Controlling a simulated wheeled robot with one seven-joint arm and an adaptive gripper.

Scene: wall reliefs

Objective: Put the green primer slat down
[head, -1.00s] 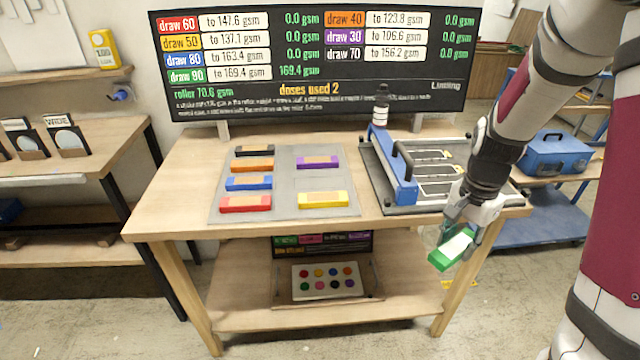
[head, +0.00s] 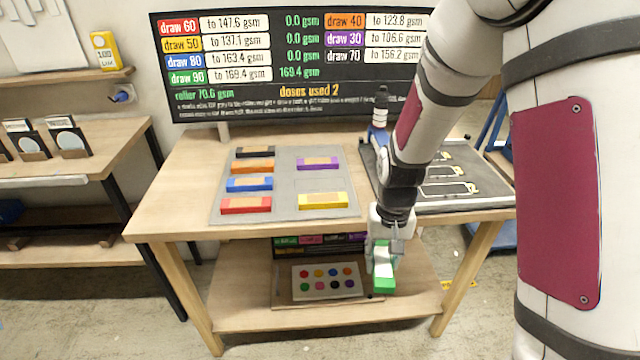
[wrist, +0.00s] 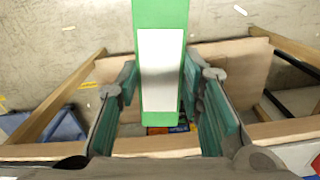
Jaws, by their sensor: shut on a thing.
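My gripper (head: 384,245) is shut on the green primer slat (head: 384,283), which has a white panel on its face. In the head view it hangs in front of the table's front edge, near the lower shelf. In the wrist view the green slat (wrist: 163,12) sits between the finger pads, pointing away from the palm. The grey mat (head: 284,211) on the tabletop holds black, orange, blue and red slats (head: 246,205) in its left column, and purple and yellow slats (head: 323,200) in its right column. Bare mat shows between the purple and yellow slats.
A board with coloured dots (head: 327,281) rests on the lower shelf (head: 250,318). A screen (head: 300,95) stands behind. The tabletop's left side (head: 185,200) is clear.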

